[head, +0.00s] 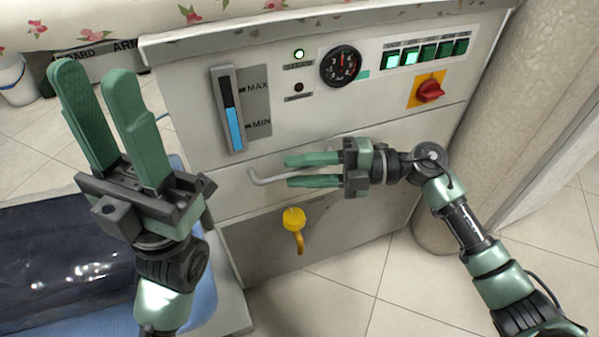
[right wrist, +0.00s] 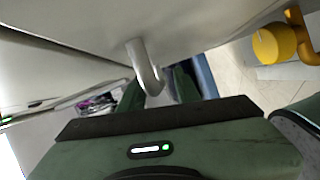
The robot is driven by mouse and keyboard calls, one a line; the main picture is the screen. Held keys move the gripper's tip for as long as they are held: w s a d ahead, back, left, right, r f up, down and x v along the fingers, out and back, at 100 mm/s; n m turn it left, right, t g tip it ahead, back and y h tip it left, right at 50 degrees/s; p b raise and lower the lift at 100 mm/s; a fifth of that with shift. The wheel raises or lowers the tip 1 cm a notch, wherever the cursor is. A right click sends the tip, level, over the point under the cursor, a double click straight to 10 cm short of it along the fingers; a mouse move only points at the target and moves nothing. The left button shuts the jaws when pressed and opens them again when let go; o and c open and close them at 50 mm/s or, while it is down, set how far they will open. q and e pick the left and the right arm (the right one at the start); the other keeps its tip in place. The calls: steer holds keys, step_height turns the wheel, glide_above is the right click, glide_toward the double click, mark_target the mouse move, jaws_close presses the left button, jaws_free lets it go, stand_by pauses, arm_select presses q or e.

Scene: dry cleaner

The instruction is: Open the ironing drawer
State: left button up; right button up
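The ironing drawer (head: 233,197) is the pale front panel below the control panel of the ironing cabinet. It looks flush with the cabinet in the head view. Its grey bar handle (head: 268,179) sticks out, and its bent end also shows in the right wrist view (right wrist: 143,62). My right gripper (head: 288,171) is at the handle, one finger above and one below the bar. The bar runs between the fingers; whether they press on it is unclear. My left gripper (head: 95,72) is open and empty, raised at the left.
A yellow valve (head: 294,220) sits below the handle and also shows in the right wrist view (right wrist: 275,44). A pale column (head: 500,110) stands close at right. Tiled floor (head: 345,300) is clear in front.

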steer(key=shift+a, duration=0.15)
jaws_close()
stand_by(1.4)
